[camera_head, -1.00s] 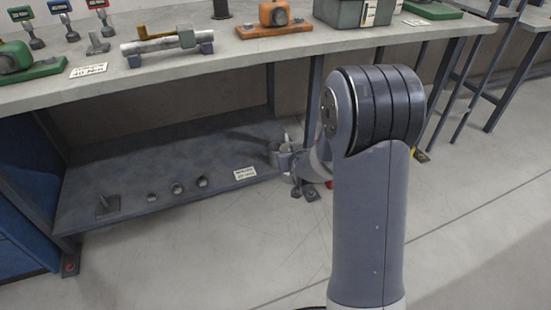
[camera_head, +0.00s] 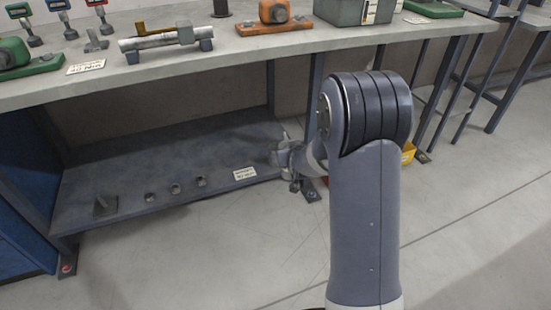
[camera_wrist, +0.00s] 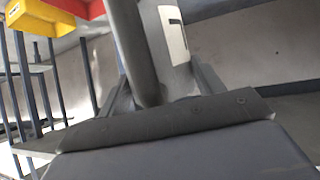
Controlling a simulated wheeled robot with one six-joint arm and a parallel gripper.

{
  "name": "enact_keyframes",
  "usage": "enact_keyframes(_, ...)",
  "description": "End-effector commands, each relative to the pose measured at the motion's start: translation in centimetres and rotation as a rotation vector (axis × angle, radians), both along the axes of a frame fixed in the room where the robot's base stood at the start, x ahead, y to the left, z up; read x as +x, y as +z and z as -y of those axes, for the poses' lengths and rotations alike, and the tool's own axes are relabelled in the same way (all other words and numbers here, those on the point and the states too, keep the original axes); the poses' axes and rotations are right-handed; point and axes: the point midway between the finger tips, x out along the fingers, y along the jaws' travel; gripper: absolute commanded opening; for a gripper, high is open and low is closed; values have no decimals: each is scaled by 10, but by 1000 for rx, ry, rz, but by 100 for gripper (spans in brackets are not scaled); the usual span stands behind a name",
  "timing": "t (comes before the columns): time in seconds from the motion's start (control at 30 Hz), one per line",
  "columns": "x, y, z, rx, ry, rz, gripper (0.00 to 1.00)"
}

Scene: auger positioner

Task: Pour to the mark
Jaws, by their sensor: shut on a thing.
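My gripper (camera_head: 292,165) is low beside the right end of the bench's lower shelf, partly hidden behind my own arm. It is shut on a grey vessel (camera_head: 277,157), small and hard to make out in the head view. In the wrist view, the vessel (camera_wrist: 168,58) has a pale grey body with a white label (camera_wrist: 173,33) bearing a black mark. A dark grey bar (camera_wrist: 133,45), which looks like its handle, runs down between my gripper's fingers (camera_wrist: 150,98). The inside of the vessel and any contents are hidden.
The lower shelf (camera_head: 140,185) holds several small metal parts and a label card (camera_head: 244,174). The benchtop (camera_head: 240,55) above carries fixtures and a grey box (camera_head: 350,12). A yellow bin (camera_head: 408,153) stands behind my arm. The floor in front is clear.

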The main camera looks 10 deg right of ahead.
Motion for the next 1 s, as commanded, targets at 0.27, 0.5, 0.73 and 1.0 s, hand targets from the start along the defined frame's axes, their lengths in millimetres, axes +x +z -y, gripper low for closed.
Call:
enact_keyframes(0.27,10,-7,0,-1,0,2,28)
enact_keyframes(0.5,17,-12,1,-1,0,1,28)
enact_keyframes(0.73,24,-17,1,-2,0,1,28)
enact_keyframes(1.0,33,-24,1,-2,0,-1,28)
